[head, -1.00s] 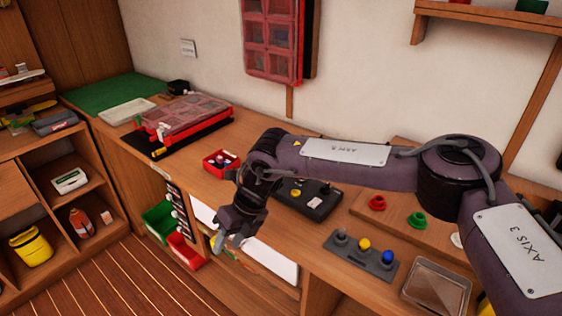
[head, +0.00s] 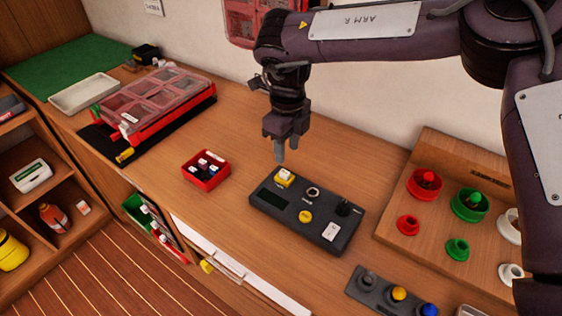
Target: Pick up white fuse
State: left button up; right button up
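A small red open box (head: 206,183) stands on the wooden bench and holds several small pieces with white, dark and reddish parts. A white-topped piece (head: 204,162) in it may be the white fuse, but it is too small to be sure. My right gripper (head: 286,154) hangs fingers-down above the bench, to the right of the red box and over the back of a dark control box (head: 306,212). Its fingers look apart, with nothing between them. My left gripper is out of view.
The dark control box has a yellow-and-white piece, knobs and a yellow button. A red organizer case (head: 160,104) and white tray (head: 84,94) lie left. A wooden board (head: 400,238) with coloured rings and a strip of knobs (head: 388,296) are right. Bench around the red box is clear.

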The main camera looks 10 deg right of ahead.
aim_at(287, 173)
jog(key=shift+s+f+p, duration=0.3)
jog(key=shift+s+f, duration=0.1)
jog(key=shift+f, duration=0.25)
jog(key=shift+s+f+p, duration=0.25)
jog(key=shift+s+f, duration=0.1)
jog(key=shift+f, duration=0.25)
jog(key=f, duration=0.3)
jog(key=shift+w+p, duration=0.25)
jog(key=shift+p, duration=0.15)
jog(key=shift+f, duration=0.55)
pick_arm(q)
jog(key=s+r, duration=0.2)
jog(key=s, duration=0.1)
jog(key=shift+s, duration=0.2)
pick_arm(e)
grip_shut()
